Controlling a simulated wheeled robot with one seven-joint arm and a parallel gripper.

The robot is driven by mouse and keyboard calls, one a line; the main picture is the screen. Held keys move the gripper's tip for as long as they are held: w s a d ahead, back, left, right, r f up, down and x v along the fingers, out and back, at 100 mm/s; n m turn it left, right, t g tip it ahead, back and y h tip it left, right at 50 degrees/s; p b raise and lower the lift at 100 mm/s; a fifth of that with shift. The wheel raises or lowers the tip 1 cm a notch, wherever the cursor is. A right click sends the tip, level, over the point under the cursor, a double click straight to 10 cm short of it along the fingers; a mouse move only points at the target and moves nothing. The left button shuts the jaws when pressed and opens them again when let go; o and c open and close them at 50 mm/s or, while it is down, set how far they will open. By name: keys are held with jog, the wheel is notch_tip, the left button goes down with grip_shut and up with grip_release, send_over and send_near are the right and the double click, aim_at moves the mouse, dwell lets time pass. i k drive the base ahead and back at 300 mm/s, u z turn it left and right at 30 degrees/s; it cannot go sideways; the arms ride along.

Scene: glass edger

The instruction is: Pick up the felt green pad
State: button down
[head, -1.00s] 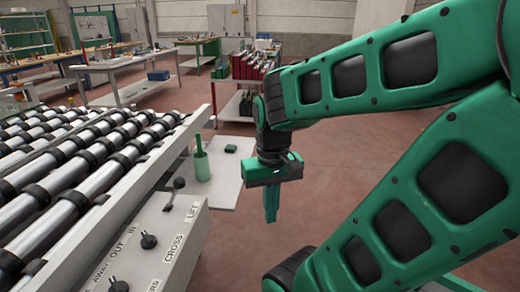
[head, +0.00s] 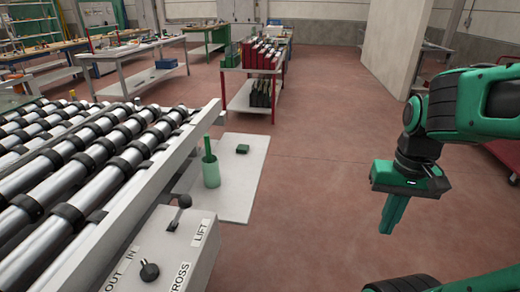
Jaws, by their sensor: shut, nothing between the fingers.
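A small dark green pad (head: 243,149) lies flat on the pale side shelf (head: 236,180) beside the roller table. My gripper (head: 388,232) is at the right of the head view, pointing down over the open floor. It is well to the right of the shelf and apart from the pad. Its fingers are together and nothing shows between them.
A light green cup (head: 211,172) with a green handle standing in it is on the same shelf, left of the pad. The roller table (head: 90,150) and its lever box (head: 160,250) fill the left. A red-framed cart (head: 250,108) stands behind. The floor between shelf and gripper is clear.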

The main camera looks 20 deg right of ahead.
aim_at(243, 148)
jog(key=u, duration=0.2)
jog(key=k, duration=0.35)
jog(key=z, duration=0.55)
jog(key=i, duration=1.45)
jog(key=u, duration=0.55)
